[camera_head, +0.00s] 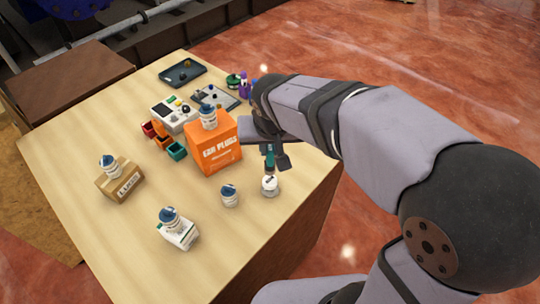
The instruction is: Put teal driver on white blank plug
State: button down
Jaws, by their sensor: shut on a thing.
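My gripper (276,160) points down near the right side of the table, beside the orange box. It is shut on the teal driver (270,158), a small upright teal piece. Directly below it stands a small white rounded piece (270,185), which looks like the white blank plug. The driver's lower end is at or just above the top of this piece; I cannot tell whether they touch. My arm comes in from the right and hides part of the table's right edge.
An orange ear-plugs box (213,149) stands close left of my gripper. White pieces with blue tops stand on the table (229,195), a white box (180,234) and a cardboard box (119,183). Small bins, a white device (173,114) and a dark tray (182,74) lie behind. The front table is clear.

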jog(key=shift+f, duration=1.75)
jog(key=shift+f, duration=0.2)
jog(key=c, duration=1.7)
grip_release()
jog(key=shift+r, duration=0.15)
jog(key=shift+s+r, duration=0.15)
jog(key=shift+r, duration=0.35)
jog(key=b+v, duration=0.1)
jog(key=v, duration=1)
jog(key=s+d+f+g, duration=0.1)
jog(key=s+d+f, duration=0.2)
jog(key=f, duration=0.3)
jog(key=s+d+f+g, duration=0.2)
jog(key=s+d+f, duration=0.2)
jog(key=f, duration=0.3)
jog(key=s+d+f+g, duration=0.1)
jog(key=s+d+f, duration=0.3)
jog(key=f, duration=0.2)
jog(key=shift+s+d+f+g, duration=0.2)
jog(key=shift+f+g, duration=0.1)
jog(key=shift+f, duration=0.05)
